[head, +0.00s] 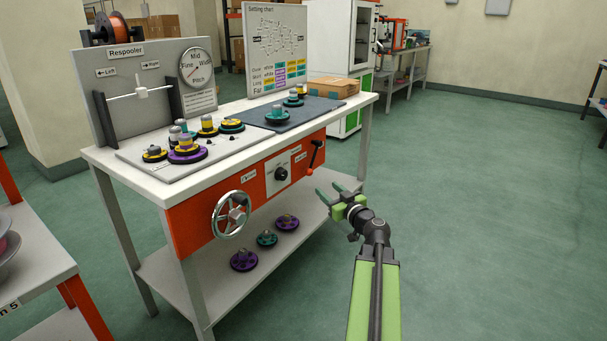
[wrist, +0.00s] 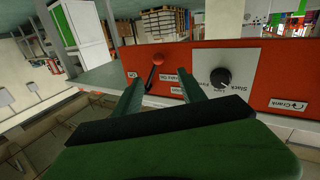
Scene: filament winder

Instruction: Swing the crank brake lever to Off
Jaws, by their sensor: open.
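The brake lever (head: 312,160) is on the right end of the orange front panel. It has a black arm and a red knob that hangs down and slightly left of the pivot. In the upside-down wrist view the lever (wrist: 153,72) shows between my finger lines, with its red knob upward and small brake labels beside it. My gripper (head: 329,191) is open and empty, in front of the panel, below and right of the knob. The fingers (wrist: 160,88) point toward the lever and appear apart from it.
A black slack knob (head: 281,174) on a light plate and a silver handwheel (head: 231,214) sit left of the lever. The white bench top (head: 130,165) holds gears and a dark mat (head: 254,117). More gears lie on the lower shelf. Floor to the right is clear.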

